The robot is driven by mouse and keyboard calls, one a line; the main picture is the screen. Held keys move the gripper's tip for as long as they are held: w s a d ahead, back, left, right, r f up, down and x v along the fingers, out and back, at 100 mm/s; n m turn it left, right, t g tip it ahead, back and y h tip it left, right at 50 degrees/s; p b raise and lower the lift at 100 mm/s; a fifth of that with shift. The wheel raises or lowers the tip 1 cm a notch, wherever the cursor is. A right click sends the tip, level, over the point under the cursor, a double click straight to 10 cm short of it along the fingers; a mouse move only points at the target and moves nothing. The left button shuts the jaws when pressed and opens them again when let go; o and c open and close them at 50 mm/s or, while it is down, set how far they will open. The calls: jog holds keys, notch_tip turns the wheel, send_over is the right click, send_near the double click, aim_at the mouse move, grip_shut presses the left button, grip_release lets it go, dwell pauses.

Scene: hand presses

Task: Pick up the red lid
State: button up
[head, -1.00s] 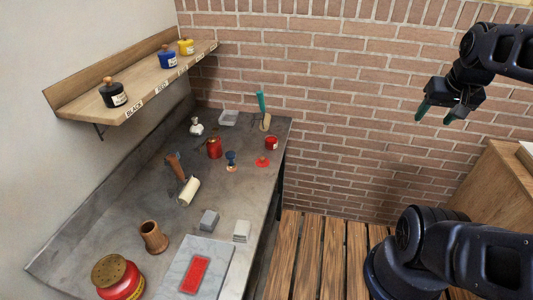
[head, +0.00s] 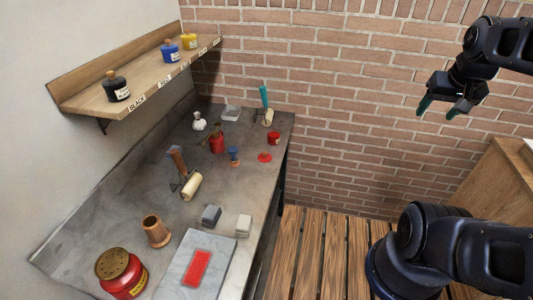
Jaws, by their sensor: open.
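A flat, round red piece, which looks like the red lid (head: 264,157), lies on the grey bench near its right edge. It is small here, and I cannot make out a knob clearly. A small red jar (head: 273,138) with a pale label stands just behind it. My gripper (head: 438,109) is open and empty, with dark green fingertips pointing down. It is high at the upper right, in front of the brick wall, well apart from the lid and the bench.
The bench (head: 120,215) also holds a red can (head: 217,144), a blue-topped stamp (head: 234,156), a roller (head: 192,186), a wooden cup (head: 155,232) and a slab with a red plate (head: 197,268). A shelf (head: 150,84) with several jars overhangs the left. Slatted flooring (head: 325,255) lies right of the bench.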

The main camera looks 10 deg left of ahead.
jog(key=w+a+f+n+g, duration=0.1)
jog(key=w+a+n, duration=0.3)
jog(key=w+a, duration=0.5)
jog(key=n+g, duration=0.4)
jog(key=n, duration=0.5)
send_over(265, 153)
notch_tip(265, 153, down, 23)
jog(key=shift+w+f, duration=0.15)
jog(key=shift+f, duration=5)
jog(key=shift+c, duration=0.2)
jog(key=c, duration=1.1)
